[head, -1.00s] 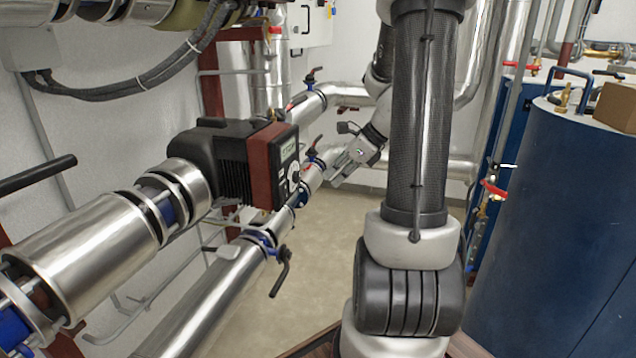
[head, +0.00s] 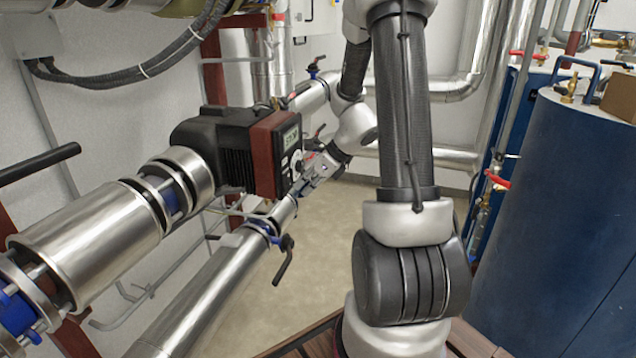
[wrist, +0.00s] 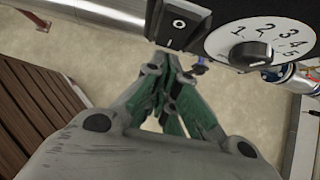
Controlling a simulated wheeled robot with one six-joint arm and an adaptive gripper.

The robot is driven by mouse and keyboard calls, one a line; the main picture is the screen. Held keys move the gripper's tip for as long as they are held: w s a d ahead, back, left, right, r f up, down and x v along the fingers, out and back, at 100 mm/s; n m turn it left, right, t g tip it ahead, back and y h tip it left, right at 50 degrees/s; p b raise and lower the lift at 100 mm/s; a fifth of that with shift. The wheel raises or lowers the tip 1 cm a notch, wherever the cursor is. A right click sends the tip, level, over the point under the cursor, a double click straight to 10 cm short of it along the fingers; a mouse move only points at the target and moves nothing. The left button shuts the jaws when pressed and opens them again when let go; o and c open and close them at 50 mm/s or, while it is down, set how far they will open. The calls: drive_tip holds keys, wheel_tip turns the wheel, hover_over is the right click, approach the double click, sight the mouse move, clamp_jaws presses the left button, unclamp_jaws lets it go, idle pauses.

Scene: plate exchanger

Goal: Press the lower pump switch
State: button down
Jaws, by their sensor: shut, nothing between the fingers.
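A pump with a black motor body and dark red front housing (head: 264,160) sits on the pipe at the left of centre in the head view. Its face carries a lit display (head: 291,137) and a dial. The wrist view shows a black rocker switch (wrist: 178,24) marked with a white O, left of the white numbered dial (wrist: 258,45). My gripper (head: 304,188) is close to the lower part of the pump face in the head view. In the wrist view my gripper (wrist: 168,65) is shut and empty, its tips just below the switch. I cannot tell whether they touch it.
A silver pipe (head: 195,295) with a black-handled valve (head: 284,262) runs below the pump. Another insulated pipe (head: 85,250) lies at the left. A large blue tank (head: 565,215) stands at the right. The floor between is clear.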

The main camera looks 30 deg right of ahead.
drive_tip(key=shift+w+a, duration=0.3)
drive_tip(key=shift+w+f, duration=0.1)
drive_tip(key=shift+w+a+f, duration=0.1)
drive_tip(key=shift+w+a, duration=0.05)
idle(0.4)
